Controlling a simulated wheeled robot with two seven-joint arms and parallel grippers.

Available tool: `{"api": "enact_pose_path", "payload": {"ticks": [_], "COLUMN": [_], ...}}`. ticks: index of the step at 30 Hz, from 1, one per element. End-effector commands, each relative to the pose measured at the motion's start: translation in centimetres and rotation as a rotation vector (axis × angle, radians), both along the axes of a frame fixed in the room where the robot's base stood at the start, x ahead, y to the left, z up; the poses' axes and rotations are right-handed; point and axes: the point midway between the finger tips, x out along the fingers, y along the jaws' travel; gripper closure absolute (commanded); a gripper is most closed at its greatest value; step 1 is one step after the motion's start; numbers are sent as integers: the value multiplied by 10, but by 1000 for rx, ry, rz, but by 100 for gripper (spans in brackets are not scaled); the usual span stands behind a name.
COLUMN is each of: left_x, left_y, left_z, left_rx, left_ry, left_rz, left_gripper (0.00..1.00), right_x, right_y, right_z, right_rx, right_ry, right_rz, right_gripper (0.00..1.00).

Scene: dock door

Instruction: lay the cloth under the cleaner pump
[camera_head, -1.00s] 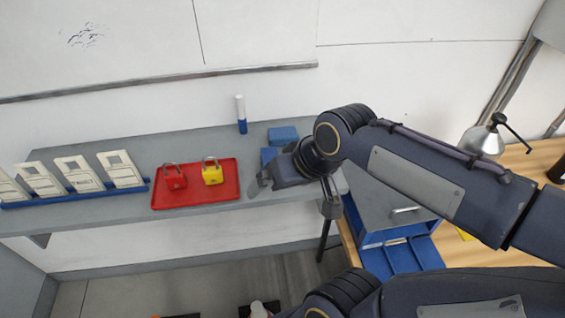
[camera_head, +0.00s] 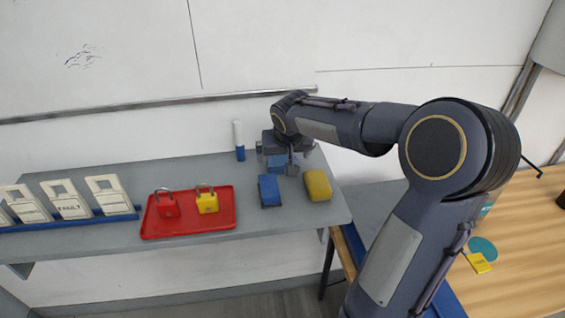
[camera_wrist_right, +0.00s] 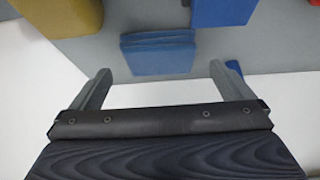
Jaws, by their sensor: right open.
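The folded blue cloth (camera_head: 276,163) lies at the back of the grey shelf, partly hidden by my right gripper (camera_head: 290,163). In the right wrist view the cloth (camera_wrist_right: 158,52) lies ahead of the open fingers (camera_wrist_right: 158,85), roughly centred between them, with nothing gripped. I cannot tell whether a finger touches it. The cleaner pump is mostly or wholly hidden behind my right arm at the wooden table; only a thin black spout-like piece (camera_head: 527,170) shows there, and I cannot tell whether it belongs to the pump. My left gripper is not in view.
A blue block-like eraser (camera_head: 269,190) and a yellow sponge (camera_head: 318,185) lie just in front of the cloth. A red tray (camera_head: 190,226) holds red and yellow padlocks. A blue-white marker (camera_head: 239,140) stands behind. A teal disc (camera_head: 482,250) and yellow tag (camera_head: 478,262) lie on the wooden table.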

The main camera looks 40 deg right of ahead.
Motion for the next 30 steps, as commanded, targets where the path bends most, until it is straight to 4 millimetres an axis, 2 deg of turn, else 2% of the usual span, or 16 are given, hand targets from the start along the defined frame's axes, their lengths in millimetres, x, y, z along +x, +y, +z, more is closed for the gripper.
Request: {"api": "enact_pose_path", "payload": {"ticks": [3,6,13,24,26,30], "left_x": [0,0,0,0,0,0], "left_y": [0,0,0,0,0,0], "left_z": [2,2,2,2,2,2], "left_rx": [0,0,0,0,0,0], "left_ry": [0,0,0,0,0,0], "left_rz": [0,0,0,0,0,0], "left_gripper": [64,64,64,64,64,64], "right_x": [7,10,11,10,10,10], "right_y": [-4,-6,-6,-6,-6,-6], "right_z": [-15,-21,-22,-22,-22,-21], "right_rx": [1,1,0,0,0,0], "right_ry": [3,2,0,0,0,0], "right_rz": [0,1,1,1,1,1], "right_gripper": [0,0,0,47,51,51]}}
